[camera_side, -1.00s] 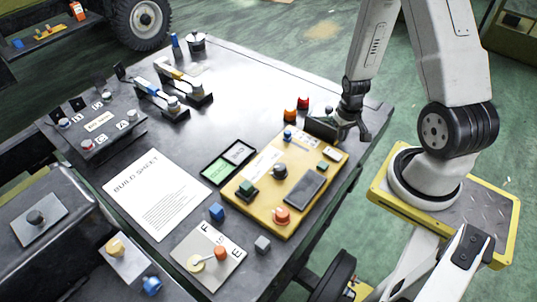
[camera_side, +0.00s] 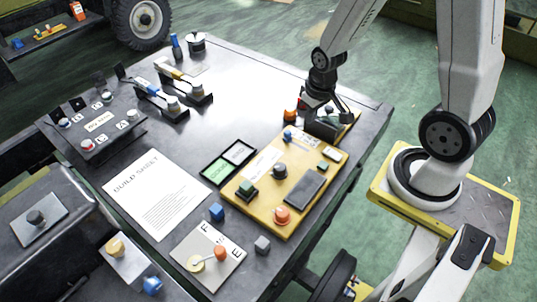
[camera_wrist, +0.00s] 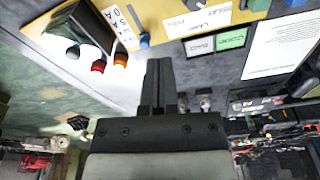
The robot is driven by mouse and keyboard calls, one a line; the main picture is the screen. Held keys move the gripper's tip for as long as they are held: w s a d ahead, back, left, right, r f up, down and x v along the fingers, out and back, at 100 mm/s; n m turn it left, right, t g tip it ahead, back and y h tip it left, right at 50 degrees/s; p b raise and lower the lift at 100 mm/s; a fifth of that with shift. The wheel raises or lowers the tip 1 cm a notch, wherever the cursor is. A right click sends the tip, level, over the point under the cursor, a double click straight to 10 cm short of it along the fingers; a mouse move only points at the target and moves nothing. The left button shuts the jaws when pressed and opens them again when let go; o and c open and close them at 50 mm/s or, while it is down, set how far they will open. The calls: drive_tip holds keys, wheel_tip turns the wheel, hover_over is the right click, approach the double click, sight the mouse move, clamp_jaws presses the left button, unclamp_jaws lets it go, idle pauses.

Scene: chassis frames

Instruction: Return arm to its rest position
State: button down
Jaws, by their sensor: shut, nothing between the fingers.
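My gripper (camera_side: 318,112) is above the far right part of the table in the side view, close to a dark box (camera_side: 325,127) at the far end of the yellow panel. Whether it touches anything there I cannot tell. In the wrist view my gripper (camera_wrist: 160,75) has its fingers together with nothing between them. The wrist view also shows the dark box (camera_wrist: 82,30), with a red knob (camera_wrist: 98,66) and an orange knob (camera_wrist: 120,60) beside it. The orange knob (camera_side: 290,116) shows left of my gripper in the side view.
The yellow panel (camera_side: 245,206) with knobs and buttons lies on the dark table (camera_side: 240,95). The table's far middle is clear.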

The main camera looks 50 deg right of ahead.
drive_tip(key=a+r+n+t, duration=0.1)
drive_tip(key=a+r+n, duration=0.1)
drive_tip(key=a+r, duration=0.4)
drive_tip(key=shift+s+a, duration=0.35)
drive_tip(key=shift+a, duration=0.4)
